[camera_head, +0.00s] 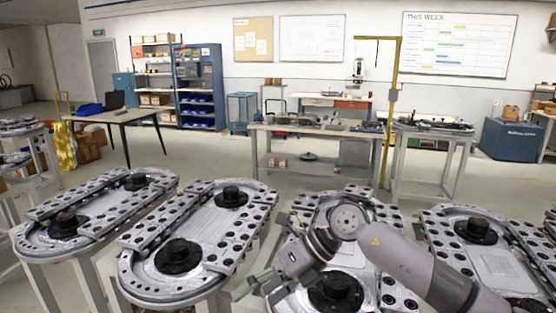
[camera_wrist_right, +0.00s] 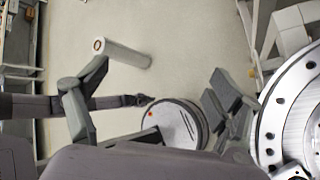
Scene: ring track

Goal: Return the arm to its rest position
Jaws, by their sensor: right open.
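My right arm (camera_head: 405,265) comes in from the lower right and bends over an oval ring track (camera_head: 372,213) in the middle right. My right gripper (camera_head: 252,287) is at the arm's end, low in the head view, beside the left edge of that track. In the right wrist view its two fingers (camera_wrist_right: 155,105) stand wide apart with nothing held between them. Floor and a round grey disc show between and beyond the fingers. My left gripper is not in the head view.
More oval tracks with black hubs stand left (camera_head: 205,225) and right (camera_head: 495,262). Behind them are a workbench (camera_head: 315,130) with parts, a yellow post (camera_head: 391,100), a table (camera_head: 120,117) and shelves (camera_head: 197,85). Open floor (camera_head: 215,155) lies between the tracks and the benches.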

